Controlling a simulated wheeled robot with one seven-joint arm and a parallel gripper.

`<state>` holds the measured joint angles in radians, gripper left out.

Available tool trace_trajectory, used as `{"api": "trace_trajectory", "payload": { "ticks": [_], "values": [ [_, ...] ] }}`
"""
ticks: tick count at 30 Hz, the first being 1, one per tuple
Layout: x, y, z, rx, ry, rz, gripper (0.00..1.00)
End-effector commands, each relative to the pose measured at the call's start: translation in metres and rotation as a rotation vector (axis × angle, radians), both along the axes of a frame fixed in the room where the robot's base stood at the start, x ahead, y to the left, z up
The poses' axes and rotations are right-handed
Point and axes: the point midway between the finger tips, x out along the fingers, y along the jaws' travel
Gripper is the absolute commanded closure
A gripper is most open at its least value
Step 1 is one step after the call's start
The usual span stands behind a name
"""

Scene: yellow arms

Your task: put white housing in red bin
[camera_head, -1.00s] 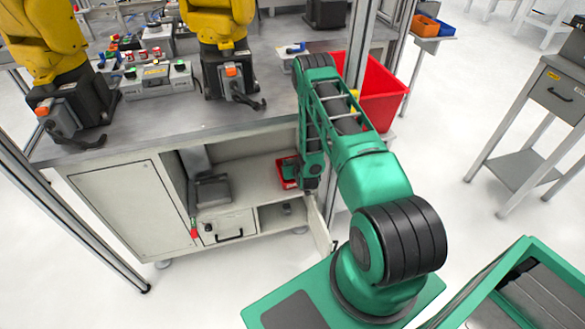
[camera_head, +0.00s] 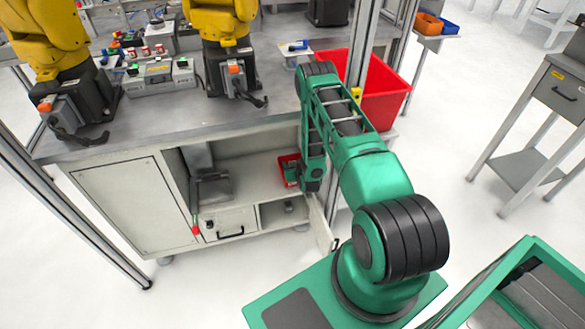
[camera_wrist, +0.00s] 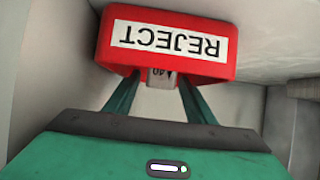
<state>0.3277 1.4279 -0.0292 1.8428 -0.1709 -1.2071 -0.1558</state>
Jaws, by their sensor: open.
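A small red bin (camera_head: 283,161) sits on the open shelf of the grey cabinet. It also shows in the wrist view (camera_wrist: 225,70), with a white REJECT label that appears upside down. My gripper (camera_wrist: 160,88) is at the bin, its two green fingers spread apart and reaching to the bin's labelled side. A small pale piece with a dark "40" mark (camera_wrist: 160,76) shows between the fingertips. It may be the white housing, but most of it is hidden. In the head view my gripper (camera_head: 300,180) overlaps the small bin and is partly hidden by my arm.
A large red bin (camera_head: 385,95) stands at the bench's right end. Yellow arms (camera_head: 222,60) stand on the benchtop (camera_head: 150,135). A cabinet door (camera_head: 320,225) stands open at right.

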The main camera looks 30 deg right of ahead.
Motion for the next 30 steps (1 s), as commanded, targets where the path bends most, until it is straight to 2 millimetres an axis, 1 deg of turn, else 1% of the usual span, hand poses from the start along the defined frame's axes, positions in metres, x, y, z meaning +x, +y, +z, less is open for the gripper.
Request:
{"api": "trace_trajectory", "payload": {
  "ticks": [2,5,12,18,21,24,30],
  "values": [
    [-0.003,0.001,0.003,0.0,0.001,0.0,0.5],
    [-0.014,0.005,0.009,0.001,0.001,0.001,0.5],
    [-0.053,0.017,0.032,-0.002,0.003,0.001,0.5],
    [-0.082,0.026,0.048,-0.002,0.002,0.002,0.5],
    [-0.092,0.029,0.053,-0.001,0.001,0.003,0.5],
    [-0.097,0.03,0.057,0.0,0.0,0.001,0.5],
    [-0.101,0.031,0.059,0.0,0.0,0.001,0.5]
  ]
}}
